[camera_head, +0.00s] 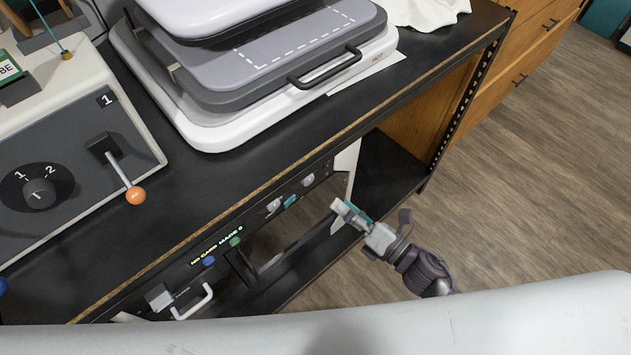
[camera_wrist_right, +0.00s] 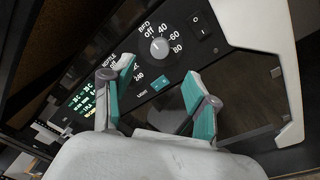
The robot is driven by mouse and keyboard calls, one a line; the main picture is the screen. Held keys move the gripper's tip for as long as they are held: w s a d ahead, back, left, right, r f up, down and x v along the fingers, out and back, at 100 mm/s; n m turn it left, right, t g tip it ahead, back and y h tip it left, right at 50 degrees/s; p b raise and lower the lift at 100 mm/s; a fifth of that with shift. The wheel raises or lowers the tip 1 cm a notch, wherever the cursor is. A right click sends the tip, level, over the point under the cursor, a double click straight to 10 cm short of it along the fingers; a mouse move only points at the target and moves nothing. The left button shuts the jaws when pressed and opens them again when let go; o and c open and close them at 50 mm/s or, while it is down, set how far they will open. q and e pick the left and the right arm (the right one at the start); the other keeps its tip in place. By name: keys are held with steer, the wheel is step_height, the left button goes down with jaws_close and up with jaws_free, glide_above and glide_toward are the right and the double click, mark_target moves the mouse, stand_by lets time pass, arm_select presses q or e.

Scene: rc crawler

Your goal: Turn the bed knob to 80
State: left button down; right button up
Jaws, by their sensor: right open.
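The bed knob (camera_wrist_right: 159,48) is a round light-grey dial on a dark panel, under the label BED, with marks Off, 40, 60 and 80 around it. I cannot tell which mark it points at. In the head view the bed knob (camera_head: 308,180) is small on the front panel below the bench top. My right gripper (camera_wrist_right: 157,80) is open, its two teal-padded fingers spread below the knob in the picture, with nothing between them. In the head view my right gripper (camera_head: 345,208) is in front of the panel, to the right of the knob. My left gripper is not in view.
A nozzle dial (camera_wrist_right: 111,62) is partly hidden by a finger. A teal light button (camera_wrist_right: 159,82) and a black switch (camera_wrist_right: 202,27) are close to the bed knob. The bench top (camera_head: 250,170) overhangs the panel. A handle (camera_head: 197,302) sticks out at lower left.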

mark_target(311, 180)
steer(key=x, duration=0.8)
steer(key=shift+p, duration=0.3)
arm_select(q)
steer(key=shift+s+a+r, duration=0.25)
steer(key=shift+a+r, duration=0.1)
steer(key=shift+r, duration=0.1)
arm_select(e)
steer(key=shift+w+a, duration=0.4)
steer(key=shift+w, duration=0.1)
jaws_close()
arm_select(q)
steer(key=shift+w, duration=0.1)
